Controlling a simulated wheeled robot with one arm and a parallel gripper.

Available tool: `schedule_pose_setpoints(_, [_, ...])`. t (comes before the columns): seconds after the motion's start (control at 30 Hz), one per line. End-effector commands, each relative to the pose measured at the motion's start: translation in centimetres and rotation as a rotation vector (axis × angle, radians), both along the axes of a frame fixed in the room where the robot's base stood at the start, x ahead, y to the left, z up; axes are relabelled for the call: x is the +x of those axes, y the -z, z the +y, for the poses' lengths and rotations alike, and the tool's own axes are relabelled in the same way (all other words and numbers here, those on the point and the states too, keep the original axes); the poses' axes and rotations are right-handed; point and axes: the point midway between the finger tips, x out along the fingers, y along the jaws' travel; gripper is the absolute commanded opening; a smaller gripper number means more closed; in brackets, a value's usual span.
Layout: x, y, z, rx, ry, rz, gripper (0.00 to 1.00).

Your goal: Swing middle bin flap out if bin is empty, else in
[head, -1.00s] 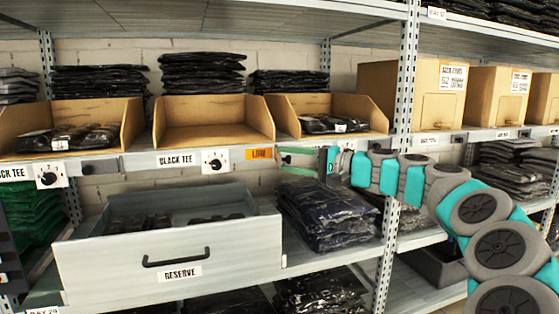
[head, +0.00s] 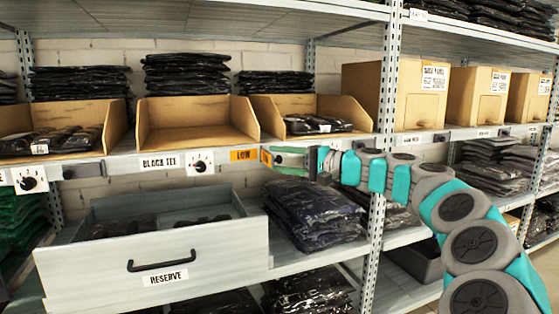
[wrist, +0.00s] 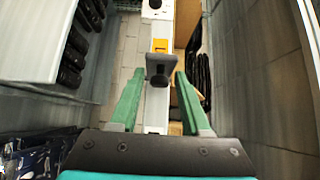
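The middle bin (head: 197,143) is an open cardboard bin, and its visible floor is bare. An orange plate marked LOW (head: 243,155) sits on the shelf rail at its lower right. A second small orange piece (head: 266,157) shows just right of it; I cannot tell whether it is part of the same flap. In the wrist view, orange (wrist: 160,45) shows on the rail, with a dark bracket and knob (wrist: 158,72) in front. My gripper (head: 275,157) is at the rail, right of the plate. Its green fingers (wrist: 155,82) are apart, one on each side of the dark knob; contact is unclear.
The left bin (head: 115,130) and right bin (head: 365,120) hold dark packets. A dial (head: 200,162) and BLACK TEE label (head: 158,163) are on the rail. An open grey RESERVE drawer (head: 215,262) juts out below. A rack post (head: 390,75) stands behind my arm.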

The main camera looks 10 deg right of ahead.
Motion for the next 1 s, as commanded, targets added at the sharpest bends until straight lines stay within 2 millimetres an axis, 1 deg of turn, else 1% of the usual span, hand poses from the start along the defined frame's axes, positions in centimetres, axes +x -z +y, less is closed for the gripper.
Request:
schedule_pose_setpoints(0.03, [0.1, -0.1, -0.2, 0.002, 0.006, -0.001, 0.51])
schedule_pose_setpoints(0.1, [0.0, -0.1, -0.2, 0.002, 0.003, -0.001, 0.56])
schedule_pose_setpoints(0.33, [-0.1, 0.0, 0.0, 0.000, -0.003, 0.000, 0.56])
schedule_pose_setpoints(0.47, [-0.4, 0.0, -0.3, 0.000, -0.004, 0.000, 0.56])
schedule_pose_setpoints(0.57, [-0.9, 0.0, -1.0, 0.001, -0.004, -0.001, 0.56])
schedule_pose_setpoints(0.67, [-1.7, 0.1, -2.1, 0.001, -0.004, -0.001, 0.56])
schedule_pose_setpoints(0.9, [-3.9, 0.1, -5.5, 0.002, 0.002, -0.001, 0.56])
schedule_pose_setpoints(1.0, [-4.5, 0.0, -6.1, 0.001, -0.001, -0.001, 0.56])
